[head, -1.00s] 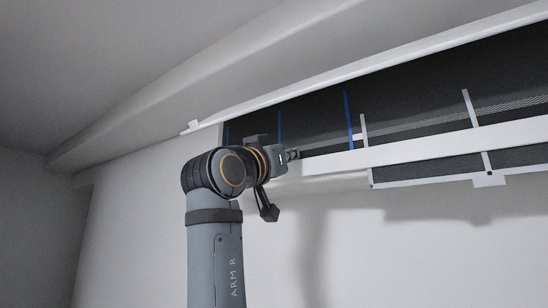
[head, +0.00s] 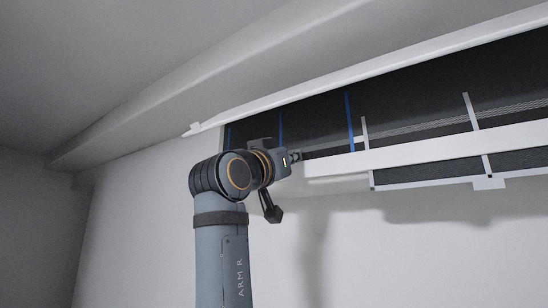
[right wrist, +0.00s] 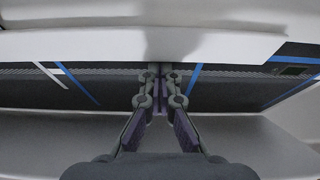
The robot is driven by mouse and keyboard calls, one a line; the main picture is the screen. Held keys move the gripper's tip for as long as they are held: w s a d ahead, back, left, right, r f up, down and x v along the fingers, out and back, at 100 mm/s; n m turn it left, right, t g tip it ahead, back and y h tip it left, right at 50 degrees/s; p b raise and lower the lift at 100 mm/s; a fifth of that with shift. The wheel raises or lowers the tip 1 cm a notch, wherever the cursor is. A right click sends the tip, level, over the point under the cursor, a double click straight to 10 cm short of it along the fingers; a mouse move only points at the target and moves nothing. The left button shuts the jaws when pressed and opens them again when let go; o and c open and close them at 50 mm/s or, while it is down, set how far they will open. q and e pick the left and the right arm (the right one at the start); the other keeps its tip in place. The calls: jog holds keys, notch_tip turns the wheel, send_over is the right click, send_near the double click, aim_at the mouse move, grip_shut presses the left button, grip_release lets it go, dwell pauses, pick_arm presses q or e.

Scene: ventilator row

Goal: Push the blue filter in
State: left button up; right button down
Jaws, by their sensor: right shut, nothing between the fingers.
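The blue filter (head: 315,122) is a dark mesh panel with thin blue edge strips, set in the slot of the overhead unit in the head view. It also shows in the right wrist view (right wrist: 112,90), with blue strips on either side of the fingers. My right gripper (head: 297,156) is shut and empty at the filter's lower edge. In the right wrist view its fingers (right wrist: 160,74) are together, pointing at the dark face between two blue strips. I cannot tell whether the tips touch it. My left gripper is out of view.
A long white rail (head: 425,150) runs along the lower front of the slot, close right of my gripper. A white upper lip (head: 380,68) overhangs the slot. White dividers (head: 470,115) stand further right. The pale wall below is clear apart from my arm.

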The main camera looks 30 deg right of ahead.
aim_at(298, 140)
jog(key=shift+r+p, duration=1.8)
jog(key=shift+r, duration=0.1)
jog(key=shift+a+f, duration=0.1)
jog(key=shift+f, duration=0.1)
jog(key=shift+s+a, duration=0.2)
jog(key=shift+a, duration=0.05)
jog(key=shift+b, duration=0.3)
jog(key=shift+s+a+f+b, duration=0.15)
jog(key=shift+a+f+b, duration=0.05)
jog(key=shift+f+b, duration=0.6)
jog(key=f+b, duration=0.1)
jog(key=a+f+b, duration=0.1)
jog(key=f, duration=0.1)
jog(key=s+a+f+b, duration=0.1)
jog(key=b, duration=0.1)
jog(key=shift+s+a+f, duration=0.1)
jog(key=shift+f, duration=0.1)
